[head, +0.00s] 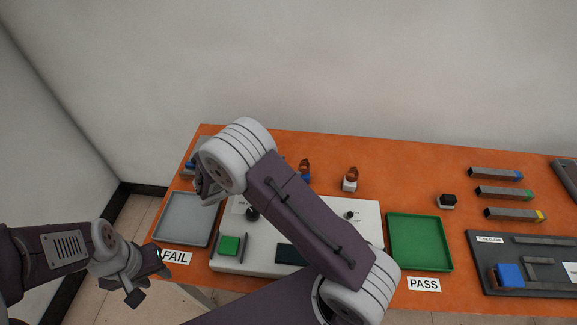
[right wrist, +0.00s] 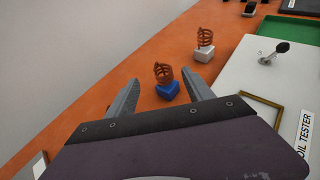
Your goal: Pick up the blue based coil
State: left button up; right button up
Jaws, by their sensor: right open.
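The blue based coil, a copper spiral on a blue block, stands upright on the orange table in the right wrist view (right wrist: 167,89). It also shows in the head view (head: 305,177), just beyond my right arm. My right gripper (right wrist: 162,80) is open and empty, and the coil appears between and slightly beyond its fingertips. In the head view the right gripper (head: 205,188) is partly hidden by its own wrist, left of the coil. My left gripper (head: 150,284) is off the table's left front edge, its fingers apart and empty.
A white based coil (head: 350,184) stands right of the blue one. The white tester (head: 370,222) lies in front, partly hidden by my arm. A grey tray (head: 186,216) by FAIL is left, a green tray (head: 419,243) by PASS right. Bare table surrounds the coils.

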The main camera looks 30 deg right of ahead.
aim_at(303, 164)
jog(key=shift+d+f, duration=0.95)
jog(key=shift+d, duration=0.25)
jog(key=shift+d+f, duration=0.15)
jog(key=shift+d, duration=0.45)
jog(key=x, duration=0.4)
jog(key=shift+w+d+p, duration=0.3)
jog(key=shift+w, duration=0.1)
jog(key=shift+s+a, duration=0.1)
grip_shut()
